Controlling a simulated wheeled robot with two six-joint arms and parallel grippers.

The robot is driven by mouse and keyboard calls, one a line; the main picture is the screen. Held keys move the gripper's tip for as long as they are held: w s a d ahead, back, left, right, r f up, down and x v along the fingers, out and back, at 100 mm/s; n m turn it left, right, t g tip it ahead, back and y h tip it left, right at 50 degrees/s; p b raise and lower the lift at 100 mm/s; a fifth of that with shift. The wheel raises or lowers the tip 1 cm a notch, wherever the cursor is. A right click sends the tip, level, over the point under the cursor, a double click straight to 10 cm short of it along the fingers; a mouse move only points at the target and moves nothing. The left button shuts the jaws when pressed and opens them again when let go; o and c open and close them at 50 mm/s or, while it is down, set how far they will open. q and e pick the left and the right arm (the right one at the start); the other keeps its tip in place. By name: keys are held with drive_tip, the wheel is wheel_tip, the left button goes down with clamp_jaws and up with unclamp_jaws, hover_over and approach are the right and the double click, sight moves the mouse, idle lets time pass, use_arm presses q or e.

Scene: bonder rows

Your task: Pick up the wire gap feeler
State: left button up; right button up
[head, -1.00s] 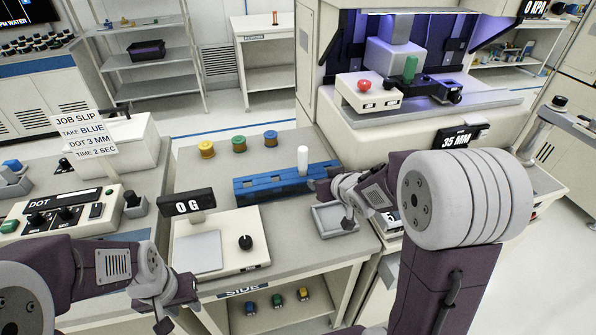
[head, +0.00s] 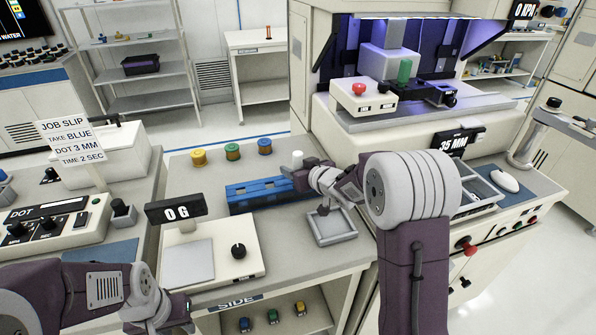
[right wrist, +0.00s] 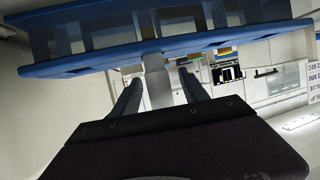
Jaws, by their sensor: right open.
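A blue slotted rack (head: 250,198) lies on the bench. A white upright cylinder (head: 297,159) stands at its right end; I take it for the wire gap feeler's handle, but cannot be sure. My right gripper (head: 291,177) is at that end, just below the white top. In the right wrist view the gripper (right wrist: 158,90) is open. A pale upright shaft (right wrist: 157,83) shows between its fingers, below the blue rack (right wrist: 200,43); I cannot tell whether they touch. My left gripper (head: 188,312) is low at the front left, away from the rack; its jaws are unclear.
A grey tray (head: 333,238) sits right of the rack. A scale reading 0 G (head: 255,262) stands in front. The bonder (head: 350,125) rises at the back right.

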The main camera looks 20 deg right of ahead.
drive_tip(key=shift+x, duration=1.05)
drive_tip(key=shift+s, duration=0.1)
clamp_jaws()
wheel_tip(320, 180, up, 10)
drive_tip(key=p, duration=0.5)
drive_tip(key=c, duration=0.9)
unclamp_jaws()
drive_tip(key=shift+c, duration=0.2)
clamp_jaws()
